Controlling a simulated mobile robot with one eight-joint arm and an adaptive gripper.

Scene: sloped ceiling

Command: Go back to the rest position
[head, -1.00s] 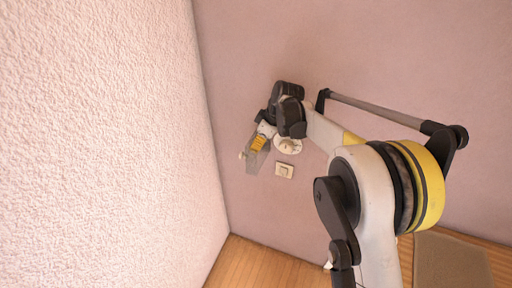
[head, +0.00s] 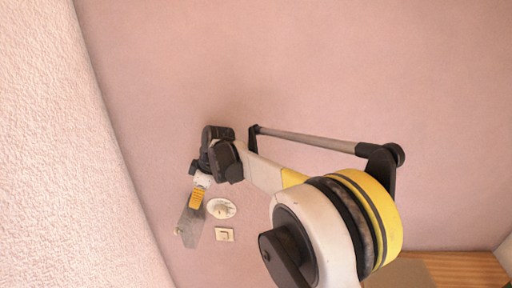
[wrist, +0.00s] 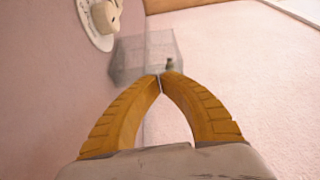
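My gripper (head: 193,207) is at the left of the head view, low on my outstretched arm, in front of the pink wall. In the wrist view my gripper (wrist: 160,75) has its two yellow fingers together at the tips. A translucent grey, box-like object (wrist: 135,60) with a small dark knob shows right at the fingertips. In the head view this grey object (head: 190,230) extends down from the fingers. The fingers appear shut on its edge, though the contact itself is too small to see clearly.
A rough white sloped surface (head: 50,150) rises at the left. Wooden floor (head: 460,268) shows at the lower right. The upper wall is clear.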

